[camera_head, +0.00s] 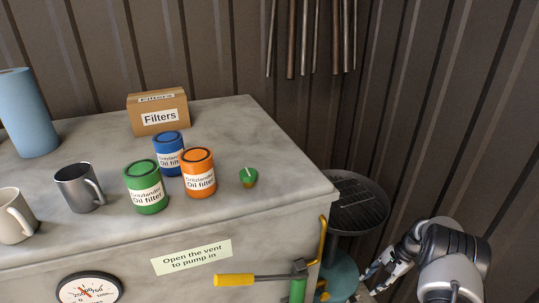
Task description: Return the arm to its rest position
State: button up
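My arm is at the lower right of the head view, beside the grey bench (285,195) and clear of its top. My gripper (371,282) is at the lower end of the arm, pointing down and to the left, near the round teal object below the bench's right end. Its fingertips are small and partly cut off by the lower edge, so I cannot tell whether it is open or shut. I see nothing clearly held in it.
On the bench stand green (146,187), blue (168,153) and orange (198,173) oil filter cans, a Filters box (158,112), mugs and a blue cylinder. A yellow-handled lever (236,280) sticks out in front. A dark round grill (357,204) stands right of the bench.

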jog(key=a+r+n+h, duration=0.1)
jog(key=a+r+n, duration=0.15)
jog(key=r, duration=0.65)
jog(key=a+r+n+h, duration=0.1)
jog(key=a+r, duration=0.2)
jog(key=r, duration=0.7)
jog(key=s+a+r+n+t, duration=0.1)
jog(key=s+a+r, duration=0.1)
jog(key=r, duration=0.3)
jog(key=s+a+r+n+h, duration=0.1)
jog(key=s+a+r, duration=0.1)
jog(key=a+r, duration=0.15)
jog(key=s+a+r+n+t, duration=0.1)
jog(key=s+a+r, duration=0.15)
jog(key=r, duration=0.25)
jog(key=s+a+r+n+t+h, duration=0.1)
jog(key=s+a+r, duration=0.1)
jog(key=s+r, duration=0.3)
jog(key=s+a+r+n, duration=0.2)
jog(key=s+a+r, duration=0.1)
jog(key=s, duration=0.4)
jog(key=s+a+f+n+t+h, duration=0.1)
jog(key=s+a+n+t, duration=0.1)
jog(key=s, duration=1.1)
jog(key=shift+a+f+n, duration=0.25)
jog(key=shift+f+n, duration=0.15)
jog(key=shift+n, duration=0.15)
jog(key=shift+a, duration=0.1)
